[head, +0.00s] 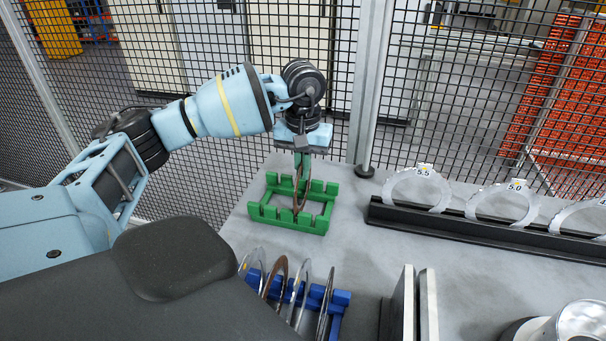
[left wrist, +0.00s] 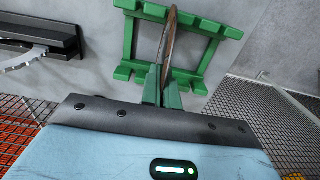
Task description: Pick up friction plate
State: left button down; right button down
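A brown ring-shaped friction plate (head: 297,201) stands on edge in the green rack (head: 262,213) on the table. It also shows edge-on in the left wrist view (left wrist: 169,42), with the green rack (left wrist: 128,40) behind it. My left gripper (head: 302,158) points down above the rack. Its green fingers (left wrist: 162,92) lie close on both sides of the plate's upper edge and look shut on it. The plate's lower edge sits at or in the rack; whether it is lifted clear cannot be told. My right gripper is not in view.
A blue rack (head: 341,297) with several brown and steel plates stands at the front, partly hidden by my own body. A black rail (head: 455,226) holds large numbered rings at the right. Upright pale plates (head: 428,305) stand at the front. A mesh fence borders the table's back.

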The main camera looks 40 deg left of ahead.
pick_arm(q)
jog(key=shift+r, duration=0.15)
notch_tip(320, 180, up, 10)
jog(key=shift+f, duration=0.1)
jog(key=shift+s+f, duration=0.1)
